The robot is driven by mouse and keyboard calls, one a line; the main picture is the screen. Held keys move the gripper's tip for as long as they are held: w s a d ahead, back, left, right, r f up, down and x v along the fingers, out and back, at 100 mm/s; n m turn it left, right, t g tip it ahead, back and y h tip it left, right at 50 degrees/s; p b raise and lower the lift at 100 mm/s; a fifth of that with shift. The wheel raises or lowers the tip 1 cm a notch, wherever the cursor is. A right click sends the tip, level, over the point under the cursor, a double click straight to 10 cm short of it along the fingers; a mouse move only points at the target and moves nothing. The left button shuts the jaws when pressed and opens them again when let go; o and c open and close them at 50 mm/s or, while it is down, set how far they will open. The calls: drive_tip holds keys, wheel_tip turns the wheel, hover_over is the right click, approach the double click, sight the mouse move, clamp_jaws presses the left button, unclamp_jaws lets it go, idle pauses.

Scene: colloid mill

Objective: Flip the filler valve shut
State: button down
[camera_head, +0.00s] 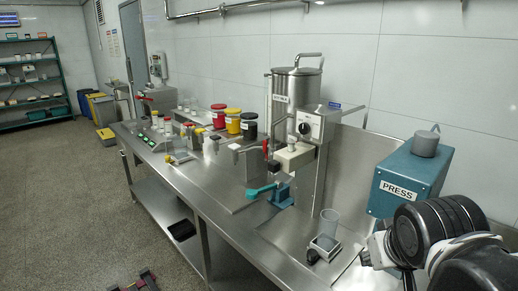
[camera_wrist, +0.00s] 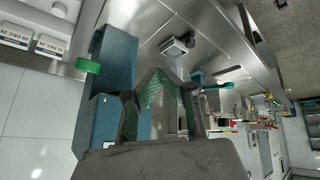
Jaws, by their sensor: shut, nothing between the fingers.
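A tall steel tank (camera_head: 296,92) with a lid and a label stands at the back of the bench. In the wrist view, which is turned, a teal part (camera_wrist: 198,78) shows just beyond the fingers.
A teal press (camera_head: 408,182) stands on the right, close to my arm. A clear beaker (camera_head: 329,222) sits on a small stand at the front right. Red, yellow and black jars (camera_head: 234,121) stand behind the bench middle.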

drive_tip(key=w+a+n+h+b, duration=0.15)
drive_tip(key=w+a, duration=0.25)
drive_tip(key=w, duration=0.4)
drive_tip(key=w+a+n+b, duration=0.1)
drive_tip(key=w+a+n, duration=0.1)
drive_tip(key=w+a, duration=0.5)
drive_tip(key=w+a+f+n+t+h+b, duration=0.1)
drive_tip(key=w+a+f+n+t, duration=0.15)
drive_tip(key=w+a, duration=0.45)
drive_tip(key=w+a+f+n+t+h+b, duration=0.1)
drive_tip(key=w+a+f, duration=0.3)
drive_tip(key=w+a, duration=0.35)
drive_tip(key=w+a+r+n+t+h, duration=0.1)
drive_tip(key=w+a+n+t, duration=0.1)
drive_tip(key=w, duration=0.4)
drive_tip(key=w+a+r+n+t+p, duration=0.1)
drive_tip(key=w+a+r+t, duration=0.1)
drive_tip(key=w+a, duration=0.2)
drive_tip(key=w+a+r+n+t+h, duration=0.1)
drive_tip(key=w+a+r+n+t, duration=0.1)
drive_tip(key=w, duration=0.8)
drive_tip(key=shift+w+a+n+h+p, duration=0.2)
drive_tip(key=shift+a+n+h+p, duration=0.15)
drive_tip(key=shift+a, duration=0.25)
drive_tip(key=shift+r, duration=0.1)
